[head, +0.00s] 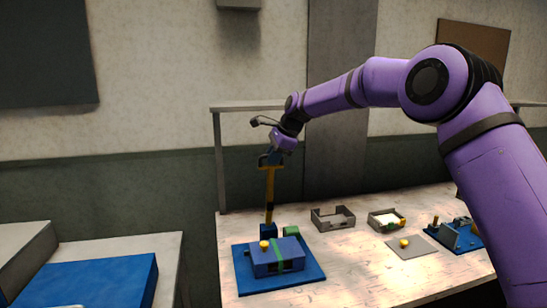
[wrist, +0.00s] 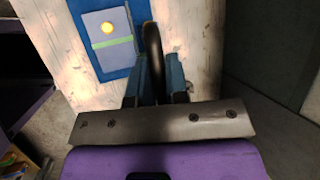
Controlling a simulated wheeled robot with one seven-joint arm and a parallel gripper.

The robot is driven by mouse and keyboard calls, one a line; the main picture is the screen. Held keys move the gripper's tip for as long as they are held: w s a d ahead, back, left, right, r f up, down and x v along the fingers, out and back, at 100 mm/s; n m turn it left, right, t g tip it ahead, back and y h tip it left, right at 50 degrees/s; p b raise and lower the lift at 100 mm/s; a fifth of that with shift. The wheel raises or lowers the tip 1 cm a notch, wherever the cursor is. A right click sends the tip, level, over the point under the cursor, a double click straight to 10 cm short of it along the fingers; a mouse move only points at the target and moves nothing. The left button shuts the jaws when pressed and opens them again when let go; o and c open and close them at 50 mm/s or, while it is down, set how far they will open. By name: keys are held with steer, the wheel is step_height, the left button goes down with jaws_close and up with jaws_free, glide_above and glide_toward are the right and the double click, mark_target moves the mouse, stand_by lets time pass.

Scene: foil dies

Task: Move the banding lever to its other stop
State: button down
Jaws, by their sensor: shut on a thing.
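The banding lever (head: 270,188) is a yellow bar with a dark section low down. It stands almost upright from a blue block (head: 268,231) at the back of a blue base plate (head: 242,277). My gripper (head: 270,160) is at the lever's top end and is shut on it. In the wrist view a dark curved bar (wrist: 152,45) shows between the fingers (wrist: 157,78); the exact contact is partly hidden. A blue-violet box (head: 280,258) with a yellow knob (head: 264,245) and a green band sits on the plate in front of the lever.
Right of the plate on the pale table (head: 350,266) are a grey open tray (head: 333,225), a second tray (head: 376,226), a grey plate with a yellow knob (head: 404,252) and another blue fixture (head: 448,238). A side table with a blue slab (head: 90,284) is at left.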

steer(key=shift+w+r, duration=0.2)
steer(key=c, duration=1.1)
jaws_free()
steer(key=shift+w+f, duration=0.1)
steer(key=shift+c, duration=0.2)
steer(key=v, duration=1)
steer(key=shift+r, duration=0.3)
steer(key=shift+d, duration=0.1)
